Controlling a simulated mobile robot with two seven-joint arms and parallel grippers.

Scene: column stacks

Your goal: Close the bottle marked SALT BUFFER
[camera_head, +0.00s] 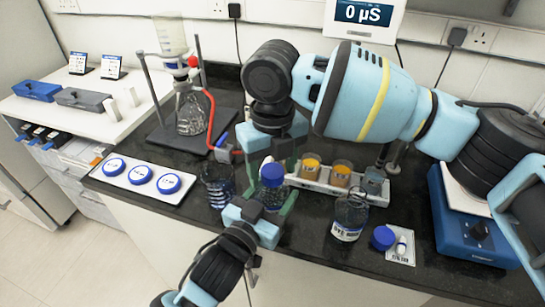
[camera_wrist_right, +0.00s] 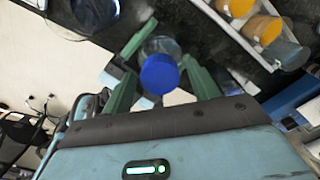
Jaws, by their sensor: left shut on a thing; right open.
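A clear bottle with a blue cap (camera_head: 272,174) on its mouth stands near the front of the dark bench; no label on it is readable. My left gripper (camera_head: 270,208) is shut on its body from the front. My right gripper (camera_head: 277,158) points down over the cap, fingers open on either side. In the right wrist view, the blue cap (camera_wrist_right: 159,74) sits between the two open green fingers (camera_wrist_right: 160,80), with gaps beside it. I cannot tell whether the cap is screwed tight. Another bottle (camera_head: 350,214), uncapped, has a label I cannot read surely.
A loose blue cap (camera_head: 382,237) lies by a white card. A rack (camera_head: 335,187) with orange-filled jars stands just behind. A dark-looking glass vessel (camera_head: 217,182) stands left of the held bottle. A white tray (camera_head: 128,183) carries round blue-and-white pieces. A blue instrument (camera_head: 463,225) is at right.

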